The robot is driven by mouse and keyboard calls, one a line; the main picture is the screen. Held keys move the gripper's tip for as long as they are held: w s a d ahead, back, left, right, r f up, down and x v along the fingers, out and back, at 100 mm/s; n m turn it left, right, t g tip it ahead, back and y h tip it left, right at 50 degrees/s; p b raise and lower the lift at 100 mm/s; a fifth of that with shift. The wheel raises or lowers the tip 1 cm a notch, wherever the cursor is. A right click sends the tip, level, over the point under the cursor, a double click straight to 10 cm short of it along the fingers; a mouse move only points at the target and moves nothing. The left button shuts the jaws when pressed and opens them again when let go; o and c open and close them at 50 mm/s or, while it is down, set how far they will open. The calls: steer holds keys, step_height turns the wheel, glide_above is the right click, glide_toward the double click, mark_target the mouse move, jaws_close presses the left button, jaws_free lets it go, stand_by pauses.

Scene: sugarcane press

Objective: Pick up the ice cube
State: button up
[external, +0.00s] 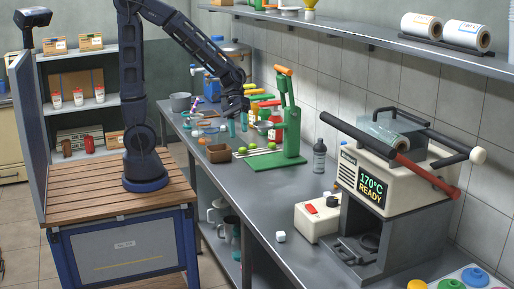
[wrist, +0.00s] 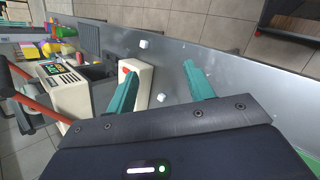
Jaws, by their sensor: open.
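A small white cube (external: 280,236), which looks like an ice cube, lies on the steel counter left of the white box with a red switch. In the wrist view a white cube (wrist: 144,44) lies near the counter's aisle edge, and a second white cube (wrist: 161,97) lies nearer, beside the white box. Which one the task means I cannot tell. My gripper (external: 237,126) is open and empty, with teal fingers, above the counter near the green press. In the wrist view the nearer cube appears between my gripper's fingers (wrist: 161,88), apart from them.
The white switch box (external: 318,217) and the sealing machine (external: 399,170) stand farther along the counter. A grey bottle (external: 319,156), the green press (external: 288,130) and a brown box (external: 218,153) stand nearer my gripper. A shelf (external: 380,38) runs above. The counter's front strip is mostly clear.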

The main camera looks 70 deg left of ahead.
steer(key=w+d+f+n+g+h, duration=0.1)
steer(key=w+d+f+n+h, duration=0.15)
steer(key=d+f, duration=0.35)
steer(key=w+d+f+n+g+h, duration=0.1)
steer(key=d+f+n, duration=0.2)
steer(key=d+f, duration=0.35)
steer(key=n+t+h, duration=0.2)
steer(key=n, duration=0.5)
glide_toward(281, 232)
steer(key=shift+s+d, duration=0.15)
steer(key=shift+s, duration=0.45)
steer(key=x, duration=0.5)
steer(key=shift+d, duration=0.2)
steer(key=shift+w+f+x, duration=0.1)
steer(key=shift+w+x, duration=0.1)
steer(key=shift+x, duration=1.15)
steer(key=shift+w+f+x, duration=0.1)
steer(key=shift+w+x, duration=0.05)
steer(key=shift+x, duration=1.2)
steer(key=shift+w, duration=0.1)
steer(key=c, duration=1)
steer(key=shift+c, duration=0.2)
steer(key=shift+r, duration=0.1)
step_height(281, 232, up, 20)
